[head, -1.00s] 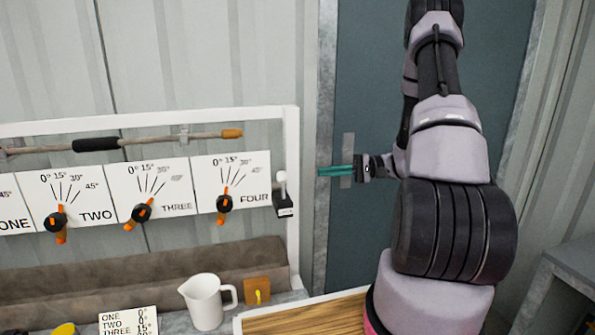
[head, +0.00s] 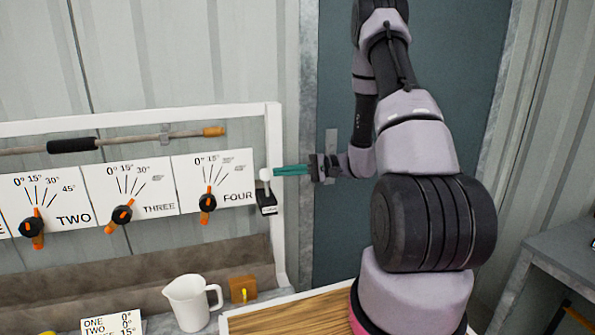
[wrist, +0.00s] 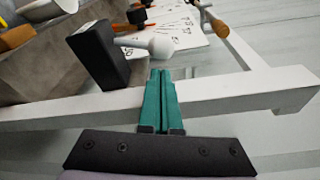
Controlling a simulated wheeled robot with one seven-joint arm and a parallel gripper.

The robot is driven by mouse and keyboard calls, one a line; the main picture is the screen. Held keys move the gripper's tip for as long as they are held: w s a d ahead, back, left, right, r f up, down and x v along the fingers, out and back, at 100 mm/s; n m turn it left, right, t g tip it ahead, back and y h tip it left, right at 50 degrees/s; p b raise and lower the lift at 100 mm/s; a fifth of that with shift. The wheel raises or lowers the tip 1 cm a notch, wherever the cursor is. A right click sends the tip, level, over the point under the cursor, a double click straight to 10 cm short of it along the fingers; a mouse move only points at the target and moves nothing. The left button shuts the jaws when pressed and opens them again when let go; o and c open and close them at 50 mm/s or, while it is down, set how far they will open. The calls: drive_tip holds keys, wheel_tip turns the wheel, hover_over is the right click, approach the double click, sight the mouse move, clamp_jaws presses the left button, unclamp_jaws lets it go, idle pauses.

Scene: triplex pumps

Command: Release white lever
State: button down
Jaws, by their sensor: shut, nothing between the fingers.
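The white lever (head: 266,174) has a round white knob and stands up from a small black box (head: 267,201) at the right end of the panel row. In the wrist view the lever's white knob (wrist: 162,47) lies just beyond my fingertips, and its black box (wrist: 98,54) is to the left. My gripper (head: 276,171) has teal fingers that are pressed together and empty. The fingertips are at or very near the knob from its right side; I cannot tell whether they touch. The closed fingers also show in the wrist view (wrist: 161,72).
A white frame (head: 274,200) runs beside the lever and crosses under my fingers in the wrist view. Panel FOUR (head: 213,181) with its orange-black knob is to the left. A white jug (head: 190,302) stands below. A grey door (head: 335,110) is behind my arm.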

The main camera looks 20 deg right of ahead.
drive_tip(key=shift+x, duration=0.8)
drive_tip(key=shift+s+r+n, duration=0.3)
drive_tip(key=shift+s+n, duration=0.1)
drive_tip(key=shift+n, duration=0.4)
drive_tip(key=s+n, duration=0.1)
drive_tip(key=s+n+y, duration=0.1)
drive_tip(key=n, duration=0.1)
drive_tip(key=s+n, duration=0.2)
drive_tip(key=shift+r+y, duration=0.3)
drive_tip(key=shift+r, duration=0.05)
drive_tip(key=shift+d, duration=0.1)
idle(0.5)
